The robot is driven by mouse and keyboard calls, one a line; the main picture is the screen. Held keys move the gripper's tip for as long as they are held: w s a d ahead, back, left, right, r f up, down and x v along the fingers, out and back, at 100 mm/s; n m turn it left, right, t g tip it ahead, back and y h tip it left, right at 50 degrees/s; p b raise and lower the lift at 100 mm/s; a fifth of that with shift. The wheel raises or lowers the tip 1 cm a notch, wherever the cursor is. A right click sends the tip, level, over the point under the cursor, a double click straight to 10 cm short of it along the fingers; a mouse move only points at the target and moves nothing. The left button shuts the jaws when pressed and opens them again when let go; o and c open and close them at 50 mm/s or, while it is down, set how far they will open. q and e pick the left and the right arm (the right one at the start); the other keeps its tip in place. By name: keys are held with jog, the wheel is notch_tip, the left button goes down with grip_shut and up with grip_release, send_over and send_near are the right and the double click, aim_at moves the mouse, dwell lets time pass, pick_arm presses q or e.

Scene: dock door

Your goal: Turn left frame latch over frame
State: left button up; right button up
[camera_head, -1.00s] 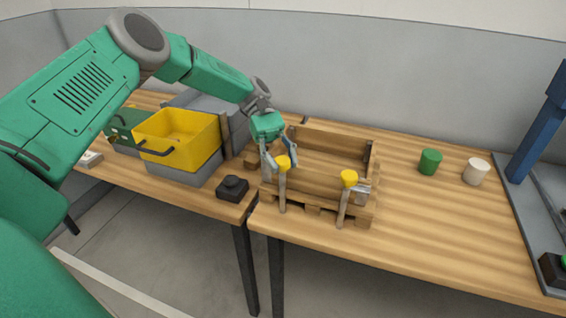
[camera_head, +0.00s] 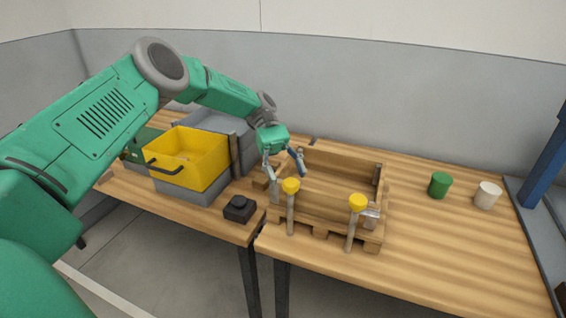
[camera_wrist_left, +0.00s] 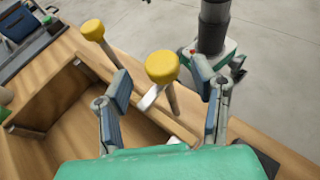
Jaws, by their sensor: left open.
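The left frame latch (camera_head: 291,186) has a yellow knob on a grey stem and stands upright at the front left of the wooden frame (camera_head: 330,208). My left gripper (camera_head: 285,170) is open, just above and behind this knob, its fingers apart and holding nothing. In the left wrist view the latch's knob (camera_wrist_left: 162,68) appears between the two spread fingers (camera_wrist_left: 163,92), without clear contact. The right frame latch (camera_head: 358,203) also stands upright at the frame's front, with a metal bracket beside it. My right gripper is out of view.
A yellow bin (camera_head: 198,160) on a grey bin stands left of the frame, with a black box (camera_head: 239,208) in front. A green cup (camera_head: 440,185) and a white cup (camera_head: 487,195) stand right. Bare tabletop lies between the frame and cups.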

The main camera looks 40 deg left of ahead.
pick_arm(q)
jog(key=shift+v, duration=2.45)
jog(key=shift+f, duration=0.1)
